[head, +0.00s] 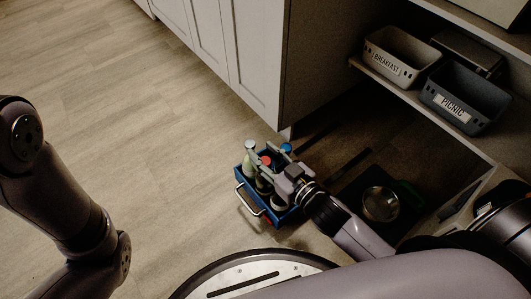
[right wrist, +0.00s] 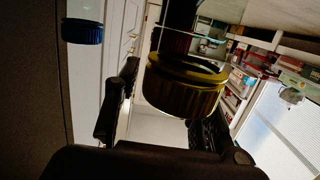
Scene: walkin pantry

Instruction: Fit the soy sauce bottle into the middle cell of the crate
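A blue crate (head: 277,216) with a metal handle stands on the floor. Bottles stand in it: one with a white cap (head: 249,145), one with a red cap (head: 266,161) and one with a blue cap (head: 287,147). I cannot tell for sure which is the soy sauce bottle. My right gripper (head: 272,159) is over the crate, its fingers apart around the red-capped bottle's top. In the right wrist view, a gold cap (right wrist: 185,88) and a blue cap (right wrist: 82,31) show close by, with a gap between the fingers (right wrist: 162,125). The crate's cells are mostly hidden. My left gripper is out of view.
A white cabinet (head: 235,50) stands behind the crate. A shelf at right holds a BREAKFAST bin (head: 392,68) and a PICNIC bin (head: 452,108). A round metal item (head: 380,204) lies in the dark area below. The wooden floor at left is clear.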

